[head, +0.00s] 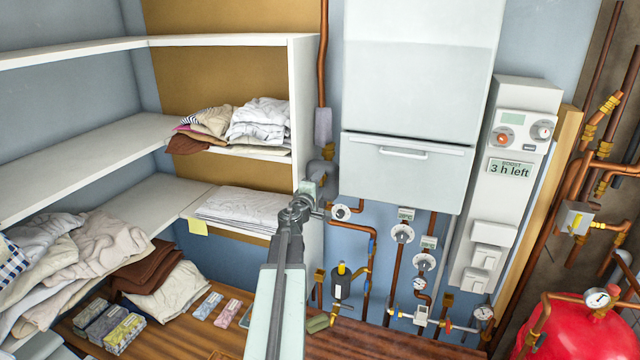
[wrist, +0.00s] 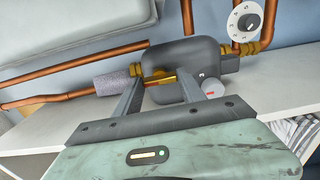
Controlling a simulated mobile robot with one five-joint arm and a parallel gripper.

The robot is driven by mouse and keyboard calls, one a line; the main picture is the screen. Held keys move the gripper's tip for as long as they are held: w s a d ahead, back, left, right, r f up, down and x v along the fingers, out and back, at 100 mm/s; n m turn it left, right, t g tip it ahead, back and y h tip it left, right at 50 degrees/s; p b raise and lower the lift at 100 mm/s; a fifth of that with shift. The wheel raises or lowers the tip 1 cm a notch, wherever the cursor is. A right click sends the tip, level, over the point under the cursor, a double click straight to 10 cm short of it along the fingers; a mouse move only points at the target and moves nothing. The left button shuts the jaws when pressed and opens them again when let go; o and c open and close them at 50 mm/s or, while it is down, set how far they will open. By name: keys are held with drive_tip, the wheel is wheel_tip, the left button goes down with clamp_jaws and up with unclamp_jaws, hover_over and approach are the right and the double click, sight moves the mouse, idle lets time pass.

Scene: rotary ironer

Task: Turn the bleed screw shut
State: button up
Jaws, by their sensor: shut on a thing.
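A dark grey rounded housing (wrist: 205,55) with brass pipe fittings fills the middle of the wrist view. A small brass-coloured piece (wrist: 160,77), which looks like the bleed screw, sits at its near side between my fingers. My gripper (wrist: 157,82) is shut on this piece, one finger on each side. The fingers hide its ends, so I cannot tell how far it is turned. In the head view the grey housing (head: 321,171) is beside the shelf's upright end. My arm reaches up to it and largely hides the screw there.
Copper pipes (wrist: 75,62) run at the left, and a dial (wrist: 245,21) is at the upper right. A white boiler (head: 415,100) hangs right of the housing; shelves with laundry (head: 260,122) stand left.

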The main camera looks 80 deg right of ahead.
drive_tip(key=o, duration=1.4)
drive_tip(key=shift+c, duration=0.2)
drive_tip(key=w+a, duration=0.1)
drive_tip(key=a, duration=0.6)
drive_tip(key=shift+w+a, duration=0.25)
drive_tip(key=shift+a, duration=0.1)
